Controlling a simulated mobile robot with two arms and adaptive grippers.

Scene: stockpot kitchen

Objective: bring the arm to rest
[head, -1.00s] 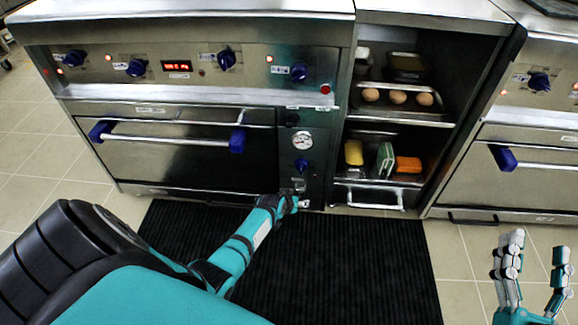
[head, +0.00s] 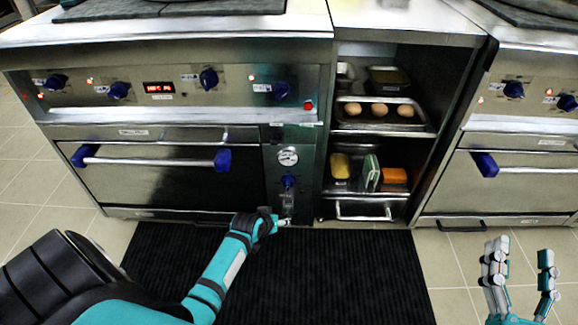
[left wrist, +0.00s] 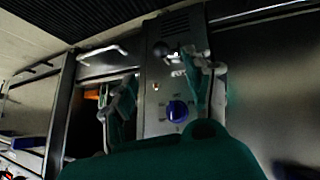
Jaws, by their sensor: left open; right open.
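My left arm reaches in from the left of the head view. Its gripper (head: 270,220) is low in front of the oven's narrow side panel (head: 291,178), by the panel's lower fitting. In the left wrist view, which looks upside down, the two fingers of this open gripper (left wrist: 162,82) stand apart with a blue knob (left wrist: 177,111) on the panel between them in the picture. Nothing is held. I cannot tell whether a finger touches the panel. My right gripper (head: 520,268) is open and empty at the lower right, over the tiled floor.
A black ribbed mat (head: 330,275) lies before the oven (head: 160,175). Right of it stands an open shelf with a tray of eggs (head: 379,109), a yellow sponge (head: 341,166) and an orange block (head: 394,176). The oven handle (head: 150,161) sticks out. Floor at right is clear.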

